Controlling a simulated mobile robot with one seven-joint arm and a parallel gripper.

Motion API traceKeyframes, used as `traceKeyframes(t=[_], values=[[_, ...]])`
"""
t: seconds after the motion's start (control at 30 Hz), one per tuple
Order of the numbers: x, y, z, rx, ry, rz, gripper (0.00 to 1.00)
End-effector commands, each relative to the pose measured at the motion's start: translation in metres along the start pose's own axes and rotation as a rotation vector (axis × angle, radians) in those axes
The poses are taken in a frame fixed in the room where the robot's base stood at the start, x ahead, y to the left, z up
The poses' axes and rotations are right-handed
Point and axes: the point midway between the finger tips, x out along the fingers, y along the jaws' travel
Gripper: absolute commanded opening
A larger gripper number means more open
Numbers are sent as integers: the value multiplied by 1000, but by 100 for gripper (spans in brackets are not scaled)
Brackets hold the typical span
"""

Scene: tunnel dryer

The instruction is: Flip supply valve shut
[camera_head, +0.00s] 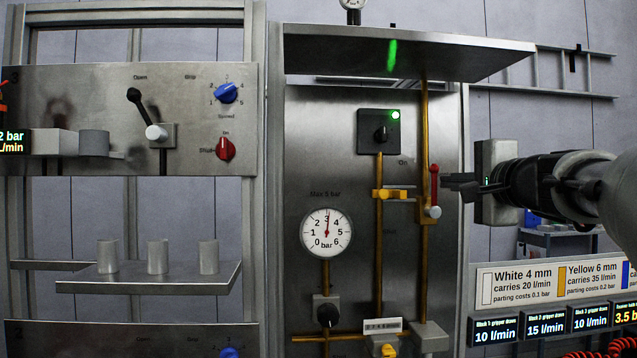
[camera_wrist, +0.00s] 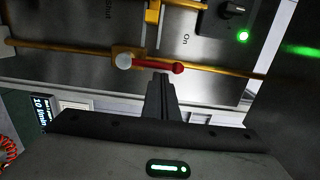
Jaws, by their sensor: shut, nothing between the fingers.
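The supply valve has a red lever (camera_head: 434,186) on a yellow vertical pipe at the right of the steel panel. The lever stands upright along the pipe from its pale round hub (camera_head: 435,212), on the side of the "On" label. In the wrist view the red lever (camera_wrist: 167,67) lies along the yellow pipe, with the pale hub (camera_wrist: 124,60) at its left end. My gripper (camera_head: 445,181) is shut and empty, pointing left, with its tips beside the lever. It also shows in the wrist view (camera_wrist: 161,76), just below the lever; I cannot tell whether they touch.
A pressure gauge (camera_head: 326,232) reads about 3 bar. A dark switch (camera_head: 379,132) with a lit green lamp sits above the valve. A steel hood (camera_head: 400,52) overhangs the panel. Digital displays (camera_head: 545,324) line the lower right. A shelf (camera_head: 140,279) holds grey cylinders at left.

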Motion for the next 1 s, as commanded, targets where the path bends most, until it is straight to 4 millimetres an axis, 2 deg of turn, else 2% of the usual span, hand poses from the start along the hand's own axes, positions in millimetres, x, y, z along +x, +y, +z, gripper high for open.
traceKeyframes(t=[0.67,1.0], values=[[0,-1,4,-113,-2,5,0],[1,1,14,-320,-4,12,0]])
